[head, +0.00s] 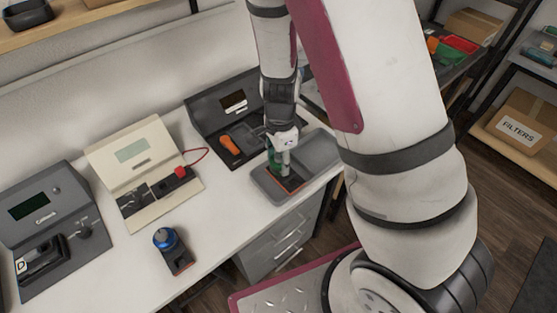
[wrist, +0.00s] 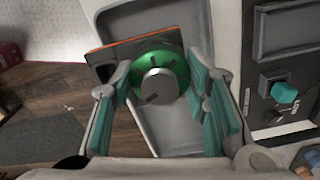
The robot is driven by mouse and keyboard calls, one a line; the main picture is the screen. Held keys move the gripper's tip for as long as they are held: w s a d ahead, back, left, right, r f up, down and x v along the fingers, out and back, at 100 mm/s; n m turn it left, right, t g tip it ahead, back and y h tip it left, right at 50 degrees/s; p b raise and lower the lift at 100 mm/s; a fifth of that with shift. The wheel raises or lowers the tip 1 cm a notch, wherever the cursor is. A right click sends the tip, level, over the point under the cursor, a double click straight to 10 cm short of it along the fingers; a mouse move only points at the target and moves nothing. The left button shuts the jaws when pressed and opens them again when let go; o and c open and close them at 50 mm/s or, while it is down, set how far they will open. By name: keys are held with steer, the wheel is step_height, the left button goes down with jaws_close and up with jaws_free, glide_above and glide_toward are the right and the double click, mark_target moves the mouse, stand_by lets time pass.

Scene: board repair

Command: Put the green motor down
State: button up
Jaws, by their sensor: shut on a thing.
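My gripper (head: 281,160) is shut on the green motor (head: 272,157), over the grey tray (head: 325,148) at the right end of the white workbench. In the wrist view the green motor (wrist: 178,63) is round with a grey centre knob, between the teal finger pads. A dark, orange-edged piece (wrist: 122,50) shows under the motor; whether they are joined is unclear. The grey tray (wrist: 176,135) lies below. I cannot tell whether the motor assembly touches the tray floor.
A blue motor on a dark base (head: 172,250) stands at the bench's front edge. An open dark case with an orange part (head: 229,144), a cream case (head: 140,152) with a red part, and a dark grey device (head: 40,207) stand behind. Bare bench (head: 225,205) lies left of the tray.

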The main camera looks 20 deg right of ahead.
steer(key=shift+w+d+f, duration=0.1)
steer(key=shift+w+d, duration=0.05)
steer(key=shift+w, duration=0.45)
steer(key=shift+w+d+f, duration=0.1)
steer(key=shift+w, duration=0.5)
steer(key=shift+f, duration=1.7)
steer(key=shift+f+b, duration=0.1)
steer(key=shift+b, duration=0.2)
steer(key=o, duration=1.2)
steer(key=shift+c, duration=0.2)
